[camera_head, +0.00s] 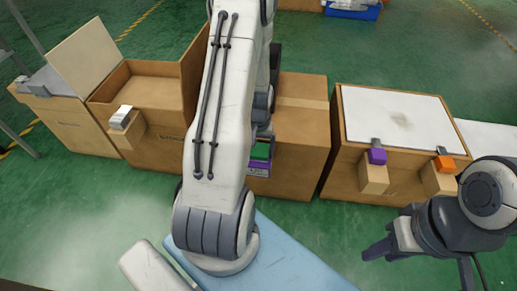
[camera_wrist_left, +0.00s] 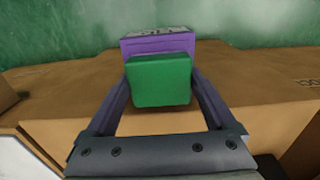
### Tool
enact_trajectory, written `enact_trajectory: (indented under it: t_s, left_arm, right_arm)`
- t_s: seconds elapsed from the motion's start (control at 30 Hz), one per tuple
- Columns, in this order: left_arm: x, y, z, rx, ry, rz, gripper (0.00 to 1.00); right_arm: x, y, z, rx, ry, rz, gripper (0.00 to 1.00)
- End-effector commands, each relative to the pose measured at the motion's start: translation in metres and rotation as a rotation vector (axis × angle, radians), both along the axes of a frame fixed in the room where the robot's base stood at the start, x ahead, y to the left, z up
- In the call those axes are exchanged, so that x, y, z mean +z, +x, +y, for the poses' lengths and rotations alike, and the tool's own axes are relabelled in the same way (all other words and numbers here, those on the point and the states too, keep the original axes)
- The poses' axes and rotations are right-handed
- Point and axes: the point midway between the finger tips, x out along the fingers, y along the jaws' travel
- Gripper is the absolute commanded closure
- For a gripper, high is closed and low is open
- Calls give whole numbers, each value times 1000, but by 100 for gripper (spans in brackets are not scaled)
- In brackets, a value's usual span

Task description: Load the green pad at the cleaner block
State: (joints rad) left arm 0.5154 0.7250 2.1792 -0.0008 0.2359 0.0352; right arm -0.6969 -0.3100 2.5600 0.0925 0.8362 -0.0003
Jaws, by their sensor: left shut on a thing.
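The green pad (camera_head: 261,150) shows beside my left forearm in the head view, just above a purple block (camera_head: 259,168) with pale lettering that I cannot read. In the left wrist view the green pad (camera_wrist_left: 160,80) is between the fingers of my left gripper (camera_wrist_left: 160,88), which is shut on it. The purple block (camera_wrist_left: 157,44) is directly behind the pad there; I cannot tell whether they touch. My left arm hides most of its gripper in the head view. My right gripper (camera_head: 380,246) is at the lower right, away from the blocks, with its opening unclear.
Cardboard boxes stand in a row, one open box (camera_head: 150,84) at the left. A white-topped box (camera_head: 400,122) at the right carries a purple piece (camera_head: 377,156) and an orange piece (camera_head: 444,163) on brackets. A white piece (camera_head: 122,117) sits at the left. Green floor lies in front.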

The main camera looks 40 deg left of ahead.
Motion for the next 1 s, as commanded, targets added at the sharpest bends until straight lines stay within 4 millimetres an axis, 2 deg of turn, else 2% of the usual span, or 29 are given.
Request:
enact_trajectory:
  t_s: [0.17, 1.0]
  left_arm:
    - [1, -1, -1, 0, -3, 4, 55]
    - [69, 0, 0, 0, -1, 1, 55]
  right_arm:
    - [3, 0, 0, 0, 0, 0, 62]
    - [70, 0, 0, 0, 0, 0, 62]
